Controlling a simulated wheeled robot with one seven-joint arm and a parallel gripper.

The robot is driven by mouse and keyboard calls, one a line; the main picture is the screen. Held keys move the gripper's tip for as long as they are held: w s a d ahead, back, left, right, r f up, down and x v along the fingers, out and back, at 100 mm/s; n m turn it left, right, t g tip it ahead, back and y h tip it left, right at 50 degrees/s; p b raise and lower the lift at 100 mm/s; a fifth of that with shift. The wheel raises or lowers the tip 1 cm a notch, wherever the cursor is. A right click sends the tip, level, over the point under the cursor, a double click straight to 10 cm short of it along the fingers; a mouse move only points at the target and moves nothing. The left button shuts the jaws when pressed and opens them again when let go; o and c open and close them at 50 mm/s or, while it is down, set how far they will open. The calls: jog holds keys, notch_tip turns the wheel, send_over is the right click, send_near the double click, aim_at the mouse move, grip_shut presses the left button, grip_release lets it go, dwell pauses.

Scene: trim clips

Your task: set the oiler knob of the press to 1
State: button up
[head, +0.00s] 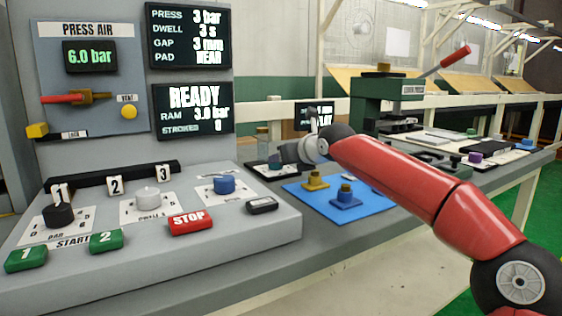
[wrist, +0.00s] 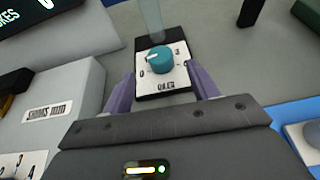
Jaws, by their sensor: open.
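The oiler knob (wrist: 160,58) is a round teal dial in the wrist view. It stands on a white label plate (wrist: 165,83) marked OILER, with small numbers around it, on a dark block. A pale mark shows on the knob's left side, but I cannot tell exactly which number it points at. My gripper (wrist: 160,72) is open, its two purple fingers on either side of the plate, with nothing held. It appears short of the knob, not touching it. In the head view my gripper (head: 290,152) is over the oiler plate (head: 270,172); the knob is mostly hidden there.
A clear tube (wrist: 152,18) rises just behind the knob. The grey control console (head: 270,228) with knobs and buttons stands to the left. A blue mat (head: 310,200) with brass-and-blue parts lies to the right. A green press (head: 385,100) stands farther back.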

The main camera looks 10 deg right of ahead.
aim_at(276, 164)
jog(key=shift+p+x, duration=0.4)
jog(key=shift+x, duration=3.5)
jog(key=c, duration=1)
jog(key=shift+m+h, duration=0.3)
jog(key=shift+h, duration=0.2)
jog(key=m+h, duration=0.1)
jog(key=h, duration=0.1)
jog(key=m+h, duration=0.2)
jog(key=shift+a+t, duration=0.25)
jog(key=shift+t, duration=0.05)
jog(key=shift+d+m+g+h, duration=0.1)
jog(key=shift+m+g+h, duration=0.2)
jog(key=shift+m+h, duration=0.9)
jog(key=shift+d+m+g+h, duration=0.1)
jog(key=shift+m+g+h, duration=0.2)
jog(key=shift+m+h, duration=0.85)
jog(key=shift+f, duration=0.1)
